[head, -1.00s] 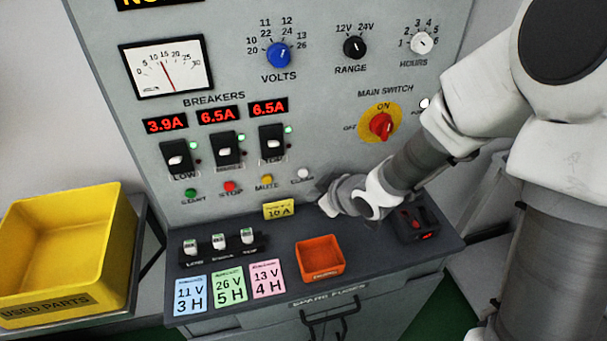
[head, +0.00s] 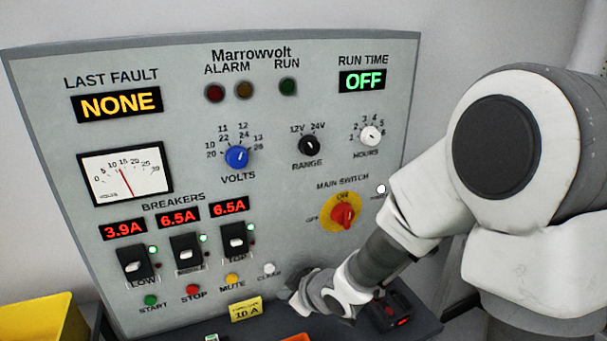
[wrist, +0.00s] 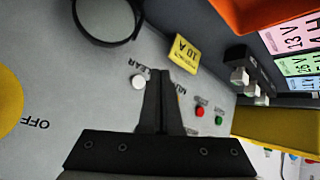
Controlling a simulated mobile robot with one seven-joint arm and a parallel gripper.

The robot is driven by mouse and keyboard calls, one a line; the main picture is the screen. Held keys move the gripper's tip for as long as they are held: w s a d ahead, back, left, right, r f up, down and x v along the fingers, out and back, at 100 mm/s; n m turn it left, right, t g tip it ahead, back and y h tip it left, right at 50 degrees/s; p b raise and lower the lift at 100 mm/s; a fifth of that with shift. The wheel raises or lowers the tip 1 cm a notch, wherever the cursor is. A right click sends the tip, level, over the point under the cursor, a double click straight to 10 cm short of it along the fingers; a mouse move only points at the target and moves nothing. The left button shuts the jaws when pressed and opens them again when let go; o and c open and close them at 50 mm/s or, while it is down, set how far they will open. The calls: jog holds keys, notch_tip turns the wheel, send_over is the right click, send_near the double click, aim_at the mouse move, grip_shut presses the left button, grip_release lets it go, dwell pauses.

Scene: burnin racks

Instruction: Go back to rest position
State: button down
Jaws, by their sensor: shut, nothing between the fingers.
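My gripper (wrist: 160,75) is in the wrist view, with its two dark fingers together and nothing between them. It points at the grey panel, between the white CLEAR button (wrist: 138,82) and the yellow 10 A card (wrist: 184,55). In the head view my arm reaches in from the right, and its wrist is low in front of the panel, right of the 10 A card (head: 246,309). The fingers are hidden there. The panel (head: 300,200) has a red main switch (head: 343,215), a blue VOLTS knob (head: 237,157) and three breakers with green lights.
A yellow bin (head: 42,325) stands at the lower left. An orange tray (wrist: 255,14) and small fuse-like parts (wrist: 245,78) sit on the dark shelf below the panel. A dark block with a red display (head: 392,312) is right of my wrist.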

jog(key=s+d+r+m+t+h, duration=0.1)
jog(key=s+d+r+m+h, duration=0.15)
jog(key=d+r, duration=0.45)
jog(key=s+d+r+m+h, duration=0.1)
jog(key=d+r+m+h, duration=0.35)
jog(key=d, duration=0.45)
jog(key=s+d+r+m+g, duration=0.1)
jog(key=s+d+r+m, duration=0.1)
jog(key=s, duration=0.6)
jog(key=s+d+r+m+g, duration=0.1)
jog(key=s+d+r+m, duration=0.1)
jog(key=s, duration=0.6)
notch_tip(320, 180, up, 3)
jog(key=shift+d+f+m+y, duration=0.2)
jog(key=shift+m+y, duration=0.2)
jog(key=shift+m, duration=0.3)
jog(key=c, duration=1.5)
grip_release()
jog(key=shift+s, duration=0.1)
jog(key=shift+c, duration=0.2)
